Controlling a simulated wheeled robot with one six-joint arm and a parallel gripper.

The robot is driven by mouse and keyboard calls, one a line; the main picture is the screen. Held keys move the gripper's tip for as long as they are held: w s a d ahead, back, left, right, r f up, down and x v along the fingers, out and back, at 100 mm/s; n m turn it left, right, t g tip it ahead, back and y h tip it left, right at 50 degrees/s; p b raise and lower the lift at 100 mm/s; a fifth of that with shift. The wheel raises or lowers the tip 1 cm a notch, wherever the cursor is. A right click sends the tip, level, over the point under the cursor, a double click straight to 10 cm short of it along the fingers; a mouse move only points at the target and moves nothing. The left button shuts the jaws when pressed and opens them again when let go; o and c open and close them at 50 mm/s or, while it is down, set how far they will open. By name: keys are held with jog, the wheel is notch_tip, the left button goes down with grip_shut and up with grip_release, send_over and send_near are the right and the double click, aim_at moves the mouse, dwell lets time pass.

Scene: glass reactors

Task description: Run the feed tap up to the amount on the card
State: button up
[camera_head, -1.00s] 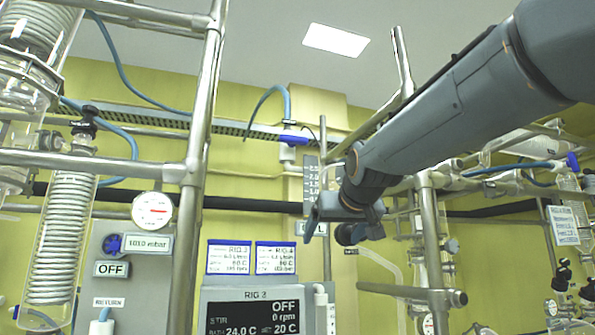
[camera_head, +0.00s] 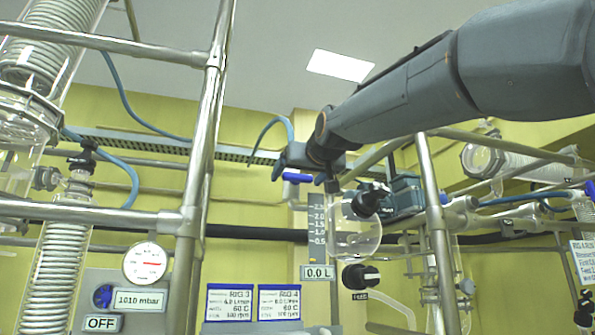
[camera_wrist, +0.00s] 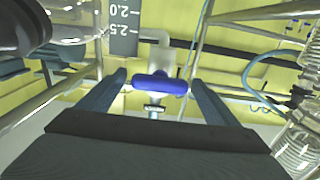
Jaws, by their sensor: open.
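A blue tap handle (camera_head: 298,178) sits on a white fitting at the back wall, below a blue hose. My gripper (camera_head: 305,180) is open around it; in the wrist view the handle (camera_wrist: 160,84) lies crosswise between my open fingers (camera_wrist: 158,80), with no clear contact. A grey scale (camera_head: 317,225) marked up to 2.5 stands beside a round glass vessel (camera_head: 352,240). The display (camera_head: 318,272) below it reads 0.0 L. A black knob (camera_head: 361,277) has a label reading FEED. A card (camera_head: 583,262) at the right edge is too small to read.
RIG 3 card (camera_head: 230,303) and RIG 4 card (camera_head: 279,303) hang low in the middle. Steel frame posts stand left (camera_head: 203,150) and right (camera_head: 434,230) of the tap. A coiled glass condenser (camera_head: 57,265) and pressure gauge (camera_head: 145,262) are at left.

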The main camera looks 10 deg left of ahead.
jog(key=shift+w+a, duration=0.25)
jog(key=shift+w, duration=0.15)
jog(key=c, duration=1.1)
jog(key=shift+o, duration=0.2)
jog(key=shift+n, duration=0.3)
jog(key=n+b, duration=0.3)
jog(key=n, duration=0.1)
jog(key=shift+f, duration=0.1)
jog(key=n+b, duration=0.1)
jog(key=n, duration=0.5)
jog(key=shift+n+b, duration=0.3)
jog(key=shift+b, duration=0.05)
